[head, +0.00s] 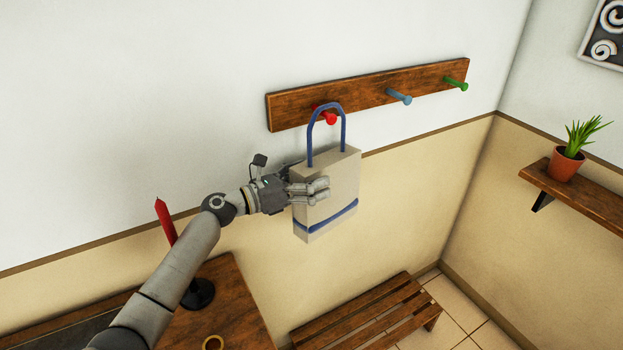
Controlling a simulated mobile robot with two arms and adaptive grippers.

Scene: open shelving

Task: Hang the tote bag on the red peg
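The tote bag (335,205) is cream with a blue stripe near its bottom and a blue loop handle (344,128). It hangs upright, a little tilted, in front of the wall below the peg board. The red peg (331,119) is the leftmost peg, and its tip shows inside the top of the loop. Whether the loop rests on the peg is hard to tell. My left gripper (318,189) comes from the left and is closed on the bag's left side, its fingers across the front face. Its far side is hidden behind the bag. My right gripper is not in view.
The wooden board (290,107) also carries a blue peg (400,97) and a green peg (457,84). A slatted bench (365,320) stands below. A wooden table (235,310) with a red candle (165,220) is at lower left. A potted plant (565,165) sits on a right shelf (590,200).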

